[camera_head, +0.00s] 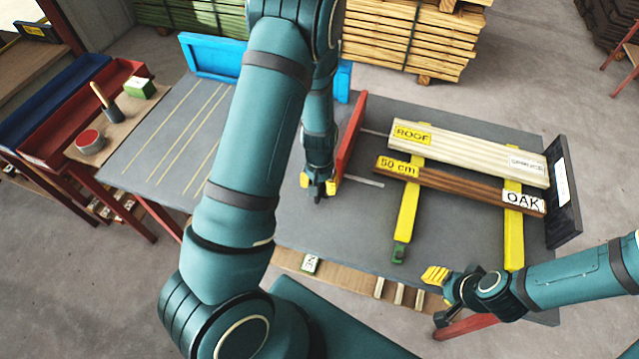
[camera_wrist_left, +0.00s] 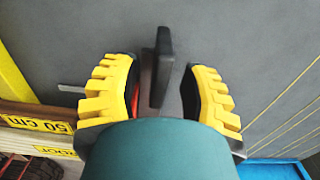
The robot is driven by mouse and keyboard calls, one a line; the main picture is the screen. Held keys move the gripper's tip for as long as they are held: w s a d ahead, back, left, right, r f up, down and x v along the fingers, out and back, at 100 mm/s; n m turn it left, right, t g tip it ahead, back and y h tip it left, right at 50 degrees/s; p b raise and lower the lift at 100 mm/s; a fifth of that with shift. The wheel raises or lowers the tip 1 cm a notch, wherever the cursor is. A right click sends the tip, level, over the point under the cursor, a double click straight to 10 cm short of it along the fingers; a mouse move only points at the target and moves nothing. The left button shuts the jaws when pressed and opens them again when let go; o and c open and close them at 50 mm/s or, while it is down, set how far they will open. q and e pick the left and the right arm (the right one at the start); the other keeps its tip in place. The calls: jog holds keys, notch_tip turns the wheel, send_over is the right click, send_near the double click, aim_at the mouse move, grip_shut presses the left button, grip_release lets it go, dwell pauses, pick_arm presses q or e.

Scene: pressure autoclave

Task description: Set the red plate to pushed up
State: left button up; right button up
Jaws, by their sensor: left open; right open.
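The red plate (camera_head: 349,138) stands upright on the grey table, at the left end of the wooden boards. My left gripper (camera_head: 318,188) points down beside the near end of the plate. In the left wrist view its yellow fingers (camera_wrist_left: 160,95) are spread wide. A dark upright bar (camera_wrist_left: 163,60) shows between them, apart from both fingers in the picture. A sliver of red (camera_wrist_left: 138,98) shows behind one finger. My left arm hides part of the table. My right gripper (camera_head: 440,297) is open and empty at the table's front edge.
White boards labelled ROOF (camera_head: 470,150) and brown boards labelled OAK (camera_head: 455,183) lie across yellow rails (camera_head: 407,212). A black end plate (camera_head: 563,190) stands at the right. A blue board (camera_head: 212,55) stands at the back left. The left tabletop (camera_head: 165,140) is clear.

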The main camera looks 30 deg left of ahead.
pick_arm(q)
jog(key=shift+o, duration=0.2)
grip_shut()
jog(key=d, duration=0.3)
jog(key=w+d, duration=0.1)
jog(key=d, duration=0.2)
jog(key=w+d+p, duration=0.1)
jog(key=d, duration=0.3)
jog(key=shift+w+d, duration=0.1)
jog(key=shift+w, duration=0.05)
jog(key=shift+c, duration=0.2)
grip_release()
